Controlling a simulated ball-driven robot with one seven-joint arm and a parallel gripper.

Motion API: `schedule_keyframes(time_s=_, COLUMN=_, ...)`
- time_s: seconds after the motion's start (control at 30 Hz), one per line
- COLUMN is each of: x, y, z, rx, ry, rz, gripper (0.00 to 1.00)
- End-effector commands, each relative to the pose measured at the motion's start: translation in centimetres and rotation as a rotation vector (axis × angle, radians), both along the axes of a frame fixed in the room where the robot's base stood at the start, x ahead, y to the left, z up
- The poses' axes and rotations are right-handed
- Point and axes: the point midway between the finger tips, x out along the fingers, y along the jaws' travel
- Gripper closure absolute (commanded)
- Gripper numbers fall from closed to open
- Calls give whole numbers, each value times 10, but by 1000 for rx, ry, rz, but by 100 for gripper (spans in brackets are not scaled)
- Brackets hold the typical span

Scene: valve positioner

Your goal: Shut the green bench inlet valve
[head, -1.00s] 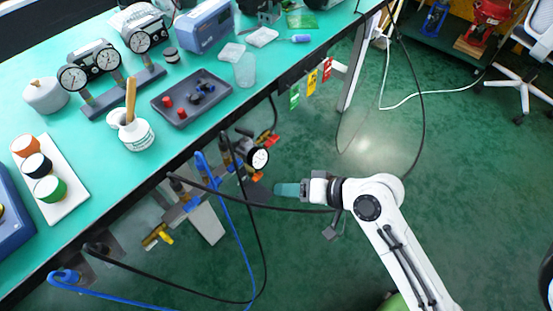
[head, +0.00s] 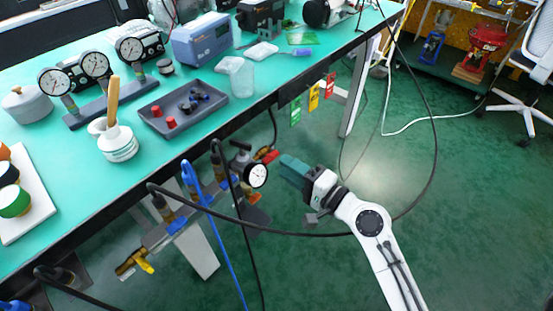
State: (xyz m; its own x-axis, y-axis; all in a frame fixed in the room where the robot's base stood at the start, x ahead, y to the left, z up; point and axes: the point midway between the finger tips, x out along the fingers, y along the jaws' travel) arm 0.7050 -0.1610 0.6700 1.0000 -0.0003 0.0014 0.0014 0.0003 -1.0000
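My gripper (head: 285,168) has teal fingers and is below the bench's front edge, on the right of the pipework. Its tips are close to a red valve handle (head: 271,156) and the round white gauge (head: 256,175); I cannot tell whether they touch anything. The gap between the fingers cannot be made out. I cannot make out a green valve handle; the fingers may hide part of the pipework.
Under the bench (head: 75,148) are blue valve handles (head: 177,225) and a yellow one (head: 144,264). Black hoses (head: 310,234) and a blue hose (head: 222,250) loop near my arm.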

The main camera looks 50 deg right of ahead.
Motion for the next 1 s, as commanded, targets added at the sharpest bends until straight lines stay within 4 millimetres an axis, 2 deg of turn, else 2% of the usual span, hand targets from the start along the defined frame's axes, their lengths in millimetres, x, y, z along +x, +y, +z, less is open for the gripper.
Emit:
schedule_keyframes(time_s=0.1, x=20, y=0, z=1, rx=-1, ry=-1, rz=1, gripper=64)
schedule_keyframes(time_s=0.3, x=39, y=0, z=0, rx=-1, ry=0, rz=0, gripper=64)
schedule_keyframes(time_s=0.67, x=44, y=0, z=0, rx=-1, ry=1, rz=0, gripper=64)
schedule_keyframes(time_s=1.0, x=44, y=0, z=0, rx=-1, ry=1, rz=0, gripper=95)
